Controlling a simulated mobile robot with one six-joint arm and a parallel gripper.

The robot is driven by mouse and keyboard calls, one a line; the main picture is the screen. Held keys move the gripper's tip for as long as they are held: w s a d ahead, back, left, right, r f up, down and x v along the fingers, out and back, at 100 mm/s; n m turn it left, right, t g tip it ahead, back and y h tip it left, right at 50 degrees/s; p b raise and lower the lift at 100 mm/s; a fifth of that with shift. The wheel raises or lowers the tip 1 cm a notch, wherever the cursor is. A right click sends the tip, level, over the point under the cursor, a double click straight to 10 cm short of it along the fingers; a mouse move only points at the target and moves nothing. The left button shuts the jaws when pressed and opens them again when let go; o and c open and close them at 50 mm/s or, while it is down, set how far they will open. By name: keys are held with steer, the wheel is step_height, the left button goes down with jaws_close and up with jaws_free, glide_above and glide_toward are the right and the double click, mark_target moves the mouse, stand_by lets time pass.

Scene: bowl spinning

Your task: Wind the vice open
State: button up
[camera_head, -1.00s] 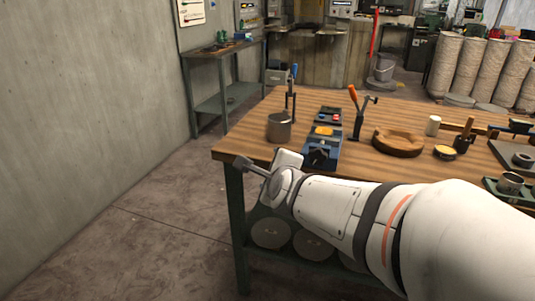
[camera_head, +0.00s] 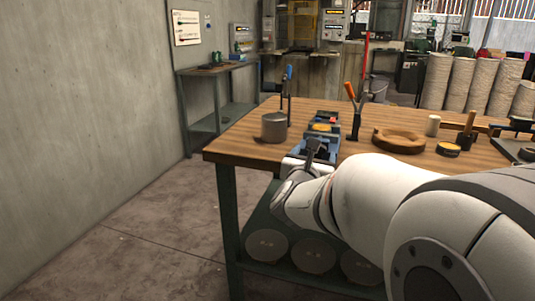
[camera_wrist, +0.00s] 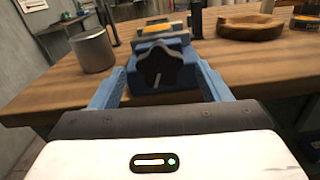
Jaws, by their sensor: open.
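The vice (camera_head: 325,127) has a blue body and stands near the front edge of the wooden workbench, partly hidden by my arm in the head view. In the wrist view the vice (camera_wrist: 163,34) shows its black star-shaped knob (camera_wrist: 160,67) facing me, with a pale mark on it. My gripper (camera_wrist: 158,88) is open, its two blue fingers on the left and right of the knob. The knob lies between or just beyond the fingertips; I cannot tell whether they touch it. In the head view my gripper (camera_head: 311,152) is at the bench's front edge, in front of the vice.
A grey metal cup (camera_head: 274,127) stands left of the vice on the workbench (camera_head: 240,147). Upright clamps with blue (camera_head: 289,90) and orange (camera_head: 352,104) handles stand behind and to the right. A round wooden piece (camera_head: 399,139) lies further right. Clear floor lies left of the bench.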

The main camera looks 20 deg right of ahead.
steer(key=shift+x, duration=0.85)
steer(key=shift+c, duration=0.4)
steer(key=c, duration=0.9)
